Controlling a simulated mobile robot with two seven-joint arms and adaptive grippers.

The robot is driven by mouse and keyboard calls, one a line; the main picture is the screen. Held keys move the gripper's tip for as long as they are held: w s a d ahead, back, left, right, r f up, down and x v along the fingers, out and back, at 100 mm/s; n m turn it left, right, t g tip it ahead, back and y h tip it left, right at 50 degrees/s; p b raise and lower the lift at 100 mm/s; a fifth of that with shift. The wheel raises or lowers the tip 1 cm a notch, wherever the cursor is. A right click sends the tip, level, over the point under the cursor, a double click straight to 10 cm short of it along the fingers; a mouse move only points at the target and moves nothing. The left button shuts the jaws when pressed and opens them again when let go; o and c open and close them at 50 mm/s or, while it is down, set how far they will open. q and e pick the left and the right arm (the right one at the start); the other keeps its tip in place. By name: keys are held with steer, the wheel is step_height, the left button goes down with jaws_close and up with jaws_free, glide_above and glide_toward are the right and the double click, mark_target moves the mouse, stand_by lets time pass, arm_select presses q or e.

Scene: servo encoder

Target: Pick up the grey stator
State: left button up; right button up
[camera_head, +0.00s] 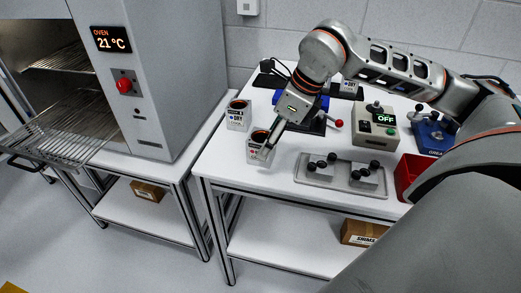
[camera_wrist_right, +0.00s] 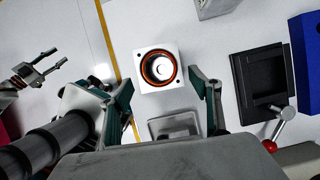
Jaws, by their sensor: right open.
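The grey stator (camera_head: 257,152) is a pale block with a dark printed face, standing upright near the table's front left. In the right wrist view the stator (camera_wrist_right: 145,55) shows from above, with an orange-ringed round bore. My right gripper (camera_head: 268,152) is at the stator in the head view, covering part of it. In the wrist view my right gripper (camera_wrist_right: 168,92) is open, its fingers to either side below the block; contact cannot be told. A second similar block (camera_head: 238,117) stands behind left. My left gripper (camera_wrist_right: 52,74) appears open at the wrist view's left edge.
A grey tray (camera_head: 312,180) with black-knobbed parts lies to the right. A black fixture with a red-ball lever (camera_head: 339,123) is behind. A control box reading OFF (camera_head: 376,128) and a red bin (camera_head: 402,180) stand right. An open oven (camera_head: 125,70) is left.

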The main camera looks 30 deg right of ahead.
mark_target(257, 136)
steer(key=x, duration=0.5)
steer(key=shift+w, duration=0.35)
steer(key=c, duration=1.5)
steer(key=shift+r, duration=0.1)
steer(key=shift+c, duration=1.2)
steer(key=shift+r, duration=0.1)
